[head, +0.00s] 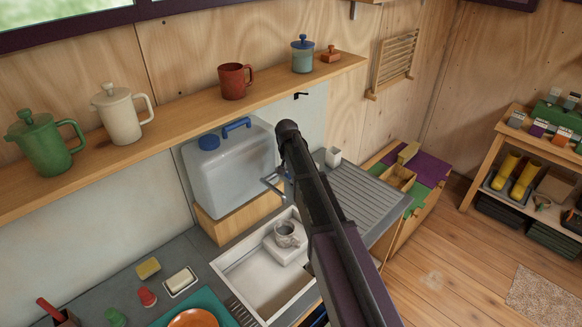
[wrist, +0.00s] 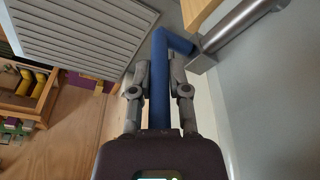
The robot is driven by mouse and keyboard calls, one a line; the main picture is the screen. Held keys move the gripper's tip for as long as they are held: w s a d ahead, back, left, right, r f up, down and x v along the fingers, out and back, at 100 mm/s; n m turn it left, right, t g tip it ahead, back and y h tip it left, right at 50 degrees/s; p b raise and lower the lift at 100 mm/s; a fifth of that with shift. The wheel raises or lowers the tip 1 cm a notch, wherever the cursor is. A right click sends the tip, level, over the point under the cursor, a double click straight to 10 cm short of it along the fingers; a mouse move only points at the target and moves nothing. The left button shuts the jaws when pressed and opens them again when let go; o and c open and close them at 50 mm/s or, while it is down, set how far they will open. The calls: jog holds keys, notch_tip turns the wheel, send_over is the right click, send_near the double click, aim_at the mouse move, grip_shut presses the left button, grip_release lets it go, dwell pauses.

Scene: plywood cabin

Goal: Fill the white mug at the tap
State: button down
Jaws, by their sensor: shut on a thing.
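The white mug (head: 287,233) stands upright on a pale raised block in the sink (head: 237,277), its mouth up. I cannot tell whether there is water in it. In the wrist view the tap is a grey metal tube (wrist: 232,30) with a bent blue lever (wrist: 161,90). My gripper (wrist: 160,72) is shut on this lever, one finger on each side. In the head view my arm hides most of the fingers.
A clear water container (head: 230,175) with a blue cap stands behind the sink. A ribbed draining board (head: 372,197) lies to the right. A shelf (head: 180,133) with pots and a red mug (head: 235,82) runs above. Soap and a sponge (head: 148,268) lie left of the sink.

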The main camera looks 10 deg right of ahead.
jog(key=c, duration=0.6)
grip_release()
jog(key=shift+a, duration=0.15)
jog(key=shift+s, duration=0.15)
